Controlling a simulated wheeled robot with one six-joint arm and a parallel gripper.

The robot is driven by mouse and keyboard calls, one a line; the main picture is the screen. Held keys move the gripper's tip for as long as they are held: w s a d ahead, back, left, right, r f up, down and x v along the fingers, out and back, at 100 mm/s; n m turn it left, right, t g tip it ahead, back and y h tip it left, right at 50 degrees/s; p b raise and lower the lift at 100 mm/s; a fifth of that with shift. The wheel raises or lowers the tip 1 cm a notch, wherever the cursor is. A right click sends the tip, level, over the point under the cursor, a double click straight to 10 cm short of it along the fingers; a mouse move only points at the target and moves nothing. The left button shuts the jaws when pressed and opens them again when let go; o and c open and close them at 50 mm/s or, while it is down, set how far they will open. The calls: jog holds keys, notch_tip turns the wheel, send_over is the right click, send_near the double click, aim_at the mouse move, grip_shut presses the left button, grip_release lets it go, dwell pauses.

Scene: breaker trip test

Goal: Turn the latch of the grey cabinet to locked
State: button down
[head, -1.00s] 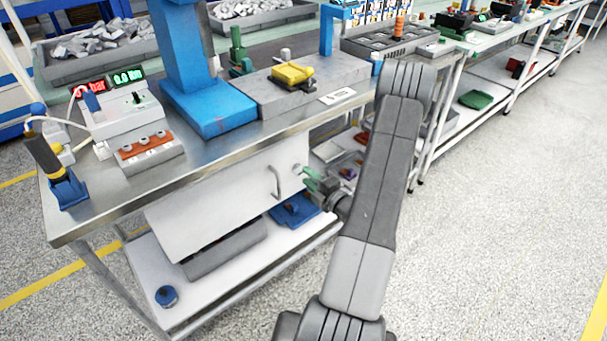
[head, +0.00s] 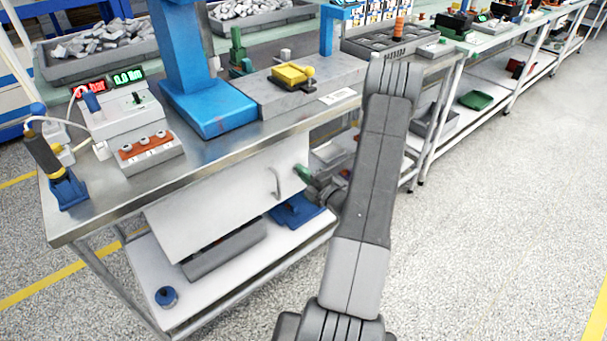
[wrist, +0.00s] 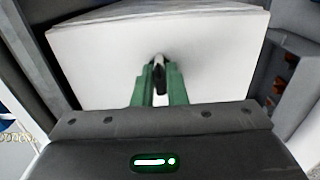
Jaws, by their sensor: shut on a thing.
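The grey cabinet (head: 215,205) hangs under the steel bench, with its pale front panel facing me and a curved handle (head: 276,183) near its right edge. The panel also fills much of the wrist view (wrist: 105,65). My gripper (head: 302,172) is at the right edge of the panel, with its green fingers against it. In the wrist view my gripper (wrist: 158,80) is shut on a small dark latch (wrist: 159,64) standing out from the panel. The fingers hide most of the latch, so I cannot tell its turned position.
The steel bench edge (head: 190,170) runs just above the cabinet. A lower shelf (head: 230,285) holds a blue tray (head: 297,212) and a blue round item (head: 166,297). Open floor (head: 480,240) lies to the right of my arm.

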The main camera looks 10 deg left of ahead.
jog(key=shift+f+n, duration=0.1)
jog(key=shift+n, duration=0.2)
jog(key=shift+n+b, duration=7.25)
jog(key=shift+n, duration=1.45)
jog(key=c, duration=1.5)
grip_release()
jog(key=shift+o, duration=0.2)
